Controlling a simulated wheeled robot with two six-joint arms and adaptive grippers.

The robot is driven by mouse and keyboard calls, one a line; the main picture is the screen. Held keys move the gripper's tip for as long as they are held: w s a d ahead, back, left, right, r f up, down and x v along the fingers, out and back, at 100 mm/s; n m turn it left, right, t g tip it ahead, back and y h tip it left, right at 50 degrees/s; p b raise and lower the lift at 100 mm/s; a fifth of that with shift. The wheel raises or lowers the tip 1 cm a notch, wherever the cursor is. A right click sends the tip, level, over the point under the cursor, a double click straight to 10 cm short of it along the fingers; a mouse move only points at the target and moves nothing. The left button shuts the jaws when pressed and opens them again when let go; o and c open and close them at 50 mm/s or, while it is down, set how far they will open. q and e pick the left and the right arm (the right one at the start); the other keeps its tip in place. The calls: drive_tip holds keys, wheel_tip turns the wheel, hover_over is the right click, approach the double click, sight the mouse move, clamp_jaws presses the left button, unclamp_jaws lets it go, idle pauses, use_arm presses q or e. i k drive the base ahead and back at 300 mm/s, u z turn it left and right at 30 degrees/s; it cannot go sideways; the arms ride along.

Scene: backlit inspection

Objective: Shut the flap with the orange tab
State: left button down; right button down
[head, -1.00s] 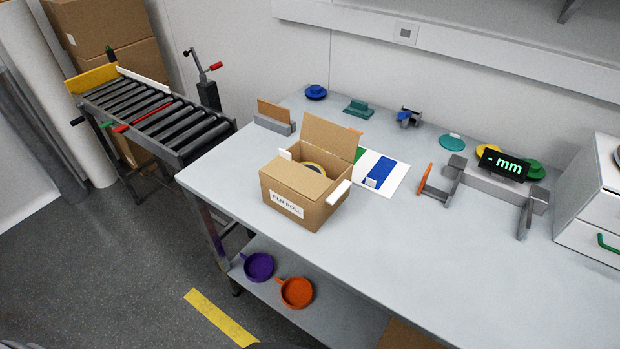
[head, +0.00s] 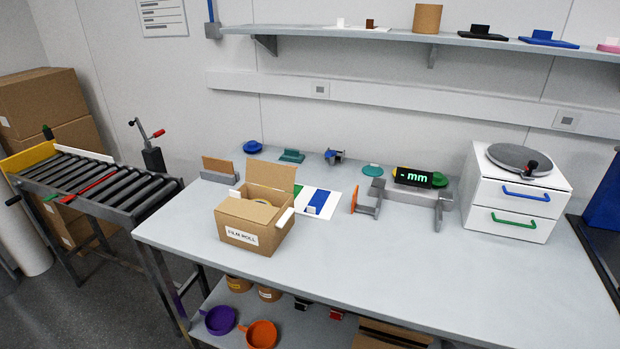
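An open cardboard box (head: 268,239) labelled "FILM ROLL" stands on the table, left of the middle. Its back flap (head: 270,181) stands raised and leans back. The front flap (head: 246,211) lies about flat over the front of the opening. White tabs show at the left (head: 234,194) and right (head: 284,217) sides. Part of a roll shows inside. Neither of my grippers is in view.
Behind the box are a card holder (head: 217,175) and a white, green and blue sheet (head: 318,202). A grey gauge with a display (head: 419,178) and a white drawer unit (head: 508,198) stand to the right. The table's front right is clear. A roller conveyor (head: 88,185) stands at left.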

sight(278, 176)
drive_tip(key=z, duration=0.8)
drive_tip(key=i, duration=0.9)
drive_tip(key=u, duration=0.6)
